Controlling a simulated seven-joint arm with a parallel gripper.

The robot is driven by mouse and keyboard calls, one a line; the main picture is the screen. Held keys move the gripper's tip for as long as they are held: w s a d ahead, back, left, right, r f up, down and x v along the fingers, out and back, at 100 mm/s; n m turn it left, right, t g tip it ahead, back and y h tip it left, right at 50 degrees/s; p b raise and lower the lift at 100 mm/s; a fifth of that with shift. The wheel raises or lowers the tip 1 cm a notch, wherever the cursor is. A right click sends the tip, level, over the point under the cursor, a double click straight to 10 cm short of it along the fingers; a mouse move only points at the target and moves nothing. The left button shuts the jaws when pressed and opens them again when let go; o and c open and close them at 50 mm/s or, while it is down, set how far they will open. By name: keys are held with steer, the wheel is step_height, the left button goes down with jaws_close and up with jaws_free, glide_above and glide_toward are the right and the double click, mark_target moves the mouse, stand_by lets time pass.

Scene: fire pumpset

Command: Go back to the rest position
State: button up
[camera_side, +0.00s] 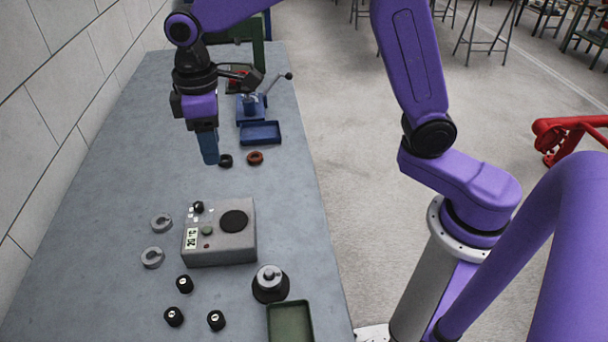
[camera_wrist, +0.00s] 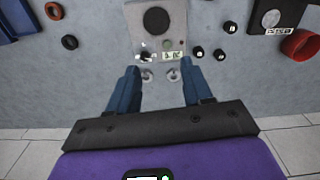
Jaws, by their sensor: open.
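My gripper (camera_side: 209,150) hangs over the left-middle part of the grey bench, pointing down, above and behind the grey control box (camera_side: 222,245). In the wrist view, the two blue fingers of my gripper (camera_wrist: 158,78) stand wide apart with nothing between them. The grey control box (camera_wrist: 155,28) with its round dark pad shows beyond the fingers. Two grey slotted rings (camera_wrist: 147,75) lie on the bench and appear in the gap between the fingers, well below them. No rest position is marked in either view.
A black ring (camera_side: 225,160) and a red-brown ring (camera_side: 255,158) lie near the blue tray (camera_side: 261,133). Several black knobs (camera_side: 185,284), a black-based weight (camera_side: 270,284) and a green tray (camera_side: 290,322) are at the front. A tiled wall (camera_side: 60,110) runs along the left.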

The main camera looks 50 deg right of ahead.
steer(key=s+d+f+n, duration=0.1)
steer(key=s+d, duration=0.7)
steer(key=s, duration=0.5)
steer(key=s+d+f+n, duration=0.1)
steer(key=s+d, duration=0.7)
steer(key=s, duration=0.5)
steer(key=shift+s+d+f+n, duration=0.15)
steer(key=shift+s+f+n, duration=0.05)
steer(key=shift+s+n, duration=0.15)
